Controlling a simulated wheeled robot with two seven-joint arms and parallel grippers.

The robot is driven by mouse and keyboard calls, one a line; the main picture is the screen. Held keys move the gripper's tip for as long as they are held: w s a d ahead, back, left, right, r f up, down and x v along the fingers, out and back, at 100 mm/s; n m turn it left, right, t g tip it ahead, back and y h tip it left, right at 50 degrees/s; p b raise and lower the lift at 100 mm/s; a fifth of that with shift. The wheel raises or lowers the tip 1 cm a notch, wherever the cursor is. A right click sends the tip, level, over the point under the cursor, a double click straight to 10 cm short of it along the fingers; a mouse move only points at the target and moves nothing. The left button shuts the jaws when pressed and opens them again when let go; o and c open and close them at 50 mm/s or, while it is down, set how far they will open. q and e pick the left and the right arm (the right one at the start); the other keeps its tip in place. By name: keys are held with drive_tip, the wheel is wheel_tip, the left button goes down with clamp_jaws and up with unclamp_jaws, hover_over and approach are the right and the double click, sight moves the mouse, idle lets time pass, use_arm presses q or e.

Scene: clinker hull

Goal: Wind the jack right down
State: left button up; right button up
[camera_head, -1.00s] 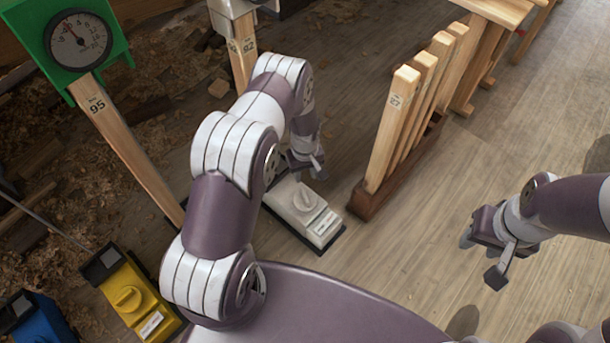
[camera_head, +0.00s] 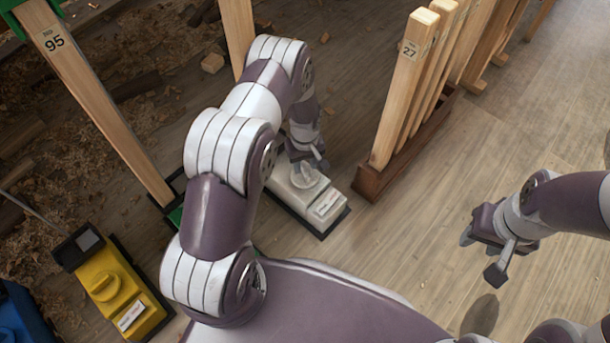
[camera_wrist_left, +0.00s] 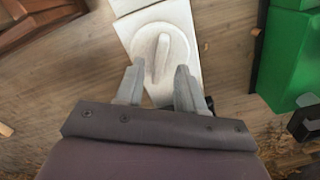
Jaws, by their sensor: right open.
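A white jack (camera_head: 318,209) with a round winding knob (camera_head: 306,176) and a small label stands on the floor below my left arm. My left gripper (camera_head: 308,162) is at the knob, and its fingers are hard to see in the head view. In the left wrist view the fingers of the left gripper (camera_wrist_left: 158,78) are apart, with the near end of the knob's raised ridge (camera_wrist_left: 161,58) between them in the picture. I cannot tell whether they touch it. My right gripper (camera_head: 488,248) is open and empty over bare floor, at the right.
A yellow jack (camera_head: 108,287) and a blue one (camera_head: 18,320) stand at the lower left. A wooden post marked 95 (camera_head: 95,95) leans near a green unit. A wooden rack (camera_head: 400,160) of upright sticks stands right of the white jack. The floor at the right is clear.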

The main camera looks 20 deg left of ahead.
sight(305, 170)
use_arm(q)
wheel_tip(305, 170, down, 3)
drive_tip(key=shift+f+b, duration=0.1)
drive_tip(key=shift+b, duration=0.45)
use_arm(e)
wheel_tip(305, 170, down, 2)
use_arm(q)
drive_tip(key=shift+c, duration=0.3)
clamp_jaws()
use_arm(e)
drive_tip(key=shift+r, duration=0.15)
